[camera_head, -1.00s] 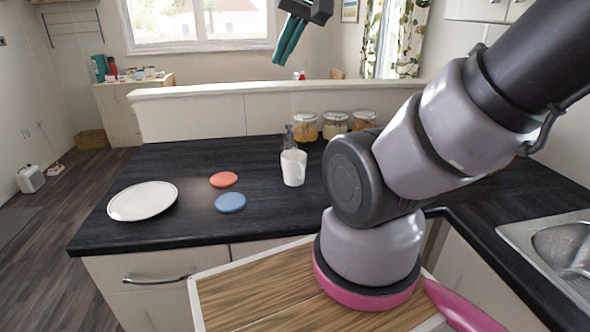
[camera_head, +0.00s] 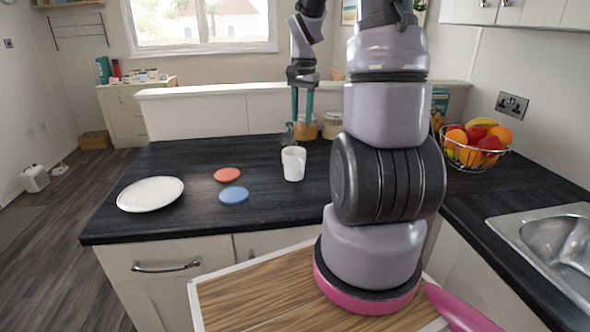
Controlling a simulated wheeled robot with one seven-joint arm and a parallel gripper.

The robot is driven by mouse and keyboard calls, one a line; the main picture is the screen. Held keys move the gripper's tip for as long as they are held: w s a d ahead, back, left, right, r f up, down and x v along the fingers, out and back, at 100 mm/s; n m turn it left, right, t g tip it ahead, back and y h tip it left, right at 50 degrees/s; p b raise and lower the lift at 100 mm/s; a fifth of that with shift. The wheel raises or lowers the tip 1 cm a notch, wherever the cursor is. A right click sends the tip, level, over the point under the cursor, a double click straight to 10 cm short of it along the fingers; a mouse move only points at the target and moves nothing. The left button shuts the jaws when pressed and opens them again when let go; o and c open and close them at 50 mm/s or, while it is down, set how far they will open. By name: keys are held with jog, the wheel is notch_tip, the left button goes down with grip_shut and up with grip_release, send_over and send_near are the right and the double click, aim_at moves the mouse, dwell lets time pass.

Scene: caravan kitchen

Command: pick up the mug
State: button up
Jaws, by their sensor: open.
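The white mug (camera_head: 293,164) stands upright on the dark countertop (camera_head: 160,218), near its middle. I cannot tell the exact depth gap between the fingertips and the mug.
A white plate (camera_head: 150,194), a red disc (camera_head: 227,174) and a blue disc (camera_head: 233,195) lie left of the mug. Glass jars (camera_head: 331,125) and a dark bottle (camera_head: 288,137) stand behind it. A fruit basket (camera_head: 474,147) and a sink (camera_head: 555,240) are at right.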

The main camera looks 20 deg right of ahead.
send_near(296, 166)
jog(key=d, duration=0.3)
jog(key=shift+m+g, duration=0.3)
jog(key=shift+w+f, duration=0.2)
jog(key=shift+f, duration=0.95)
jog(key=shift+w+f, duration=0.2)
jog(key=shift+f, duration=1)
jog(key=shift+w+f, duration=0.2)
jog(key=shift+f, duration=0.95)
jog(key=shift+c, duration=0.3)
grip_shut()
